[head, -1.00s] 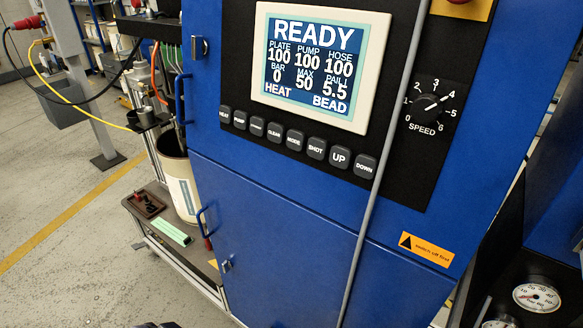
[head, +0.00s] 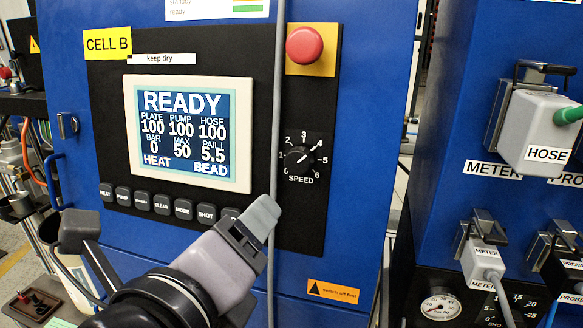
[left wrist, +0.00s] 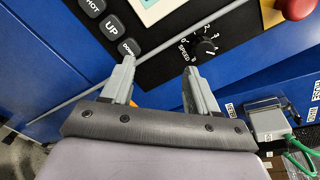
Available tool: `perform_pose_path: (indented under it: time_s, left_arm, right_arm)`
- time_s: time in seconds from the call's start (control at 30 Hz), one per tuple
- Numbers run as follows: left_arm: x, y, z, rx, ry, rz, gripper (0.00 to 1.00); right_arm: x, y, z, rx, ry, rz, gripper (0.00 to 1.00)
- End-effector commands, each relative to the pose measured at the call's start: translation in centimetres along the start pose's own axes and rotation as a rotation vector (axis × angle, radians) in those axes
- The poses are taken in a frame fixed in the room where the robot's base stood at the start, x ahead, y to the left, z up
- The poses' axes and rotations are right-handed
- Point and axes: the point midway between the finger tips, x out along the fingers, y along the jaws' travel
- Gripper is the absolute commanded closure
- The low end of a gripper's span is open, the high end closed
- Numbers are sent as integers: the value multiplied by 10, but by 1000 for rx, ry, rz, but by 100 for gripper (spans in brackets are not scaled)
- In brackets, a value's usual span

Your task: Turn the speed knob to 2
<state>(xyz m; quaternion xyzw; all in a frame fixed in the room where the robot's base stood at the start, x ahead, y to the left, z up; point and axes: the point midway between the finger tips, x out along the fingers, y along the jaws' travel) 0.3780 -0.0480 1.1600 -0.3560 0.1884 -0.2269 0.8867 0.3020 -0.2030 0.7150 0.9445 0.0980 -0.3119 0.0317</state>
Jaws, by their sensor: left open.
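The speed knob (head: 298,158) is a black round dial with a white pointer on the black panel, below the red button. Its pointer aims at about 4. In the left wrist view the knob (left wrist: 207,47) is just beyond the right-hand fingertip. My left gripper (head: 264,212) is in front of the panel, below and left of the knob, with its fingers seen nearly edge-on. In the left wrist view the gripper (left wrist: 160,70) is open, with nothing between its two fingers. My right gripper is not in view.
A red stop button (head: 305,45) sits on a yellow plate above the knob. A grey cable (head: 278,90) hangs down the panel left of the knob, close to the fingertips. The screen (head: 188,130) reads READY. A HOSE connector box (head: 538,130) is at the right.

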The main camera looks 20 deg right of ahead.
Motion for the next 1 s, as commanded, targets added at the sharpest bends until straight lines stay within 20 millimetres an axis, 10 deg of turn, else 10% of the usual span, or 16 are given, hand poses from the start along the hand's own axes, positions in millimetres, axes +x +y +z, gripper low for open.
perform_pose_path:
  time_s: [0.4,1.0]
  left_arm:
    - [-7,-52,4,760,-144,-87,41]
    - [50,-63,11,815,-156,-85,41]
  right_arm:
    - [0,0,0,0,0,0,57]
    - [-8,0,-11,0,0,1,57]
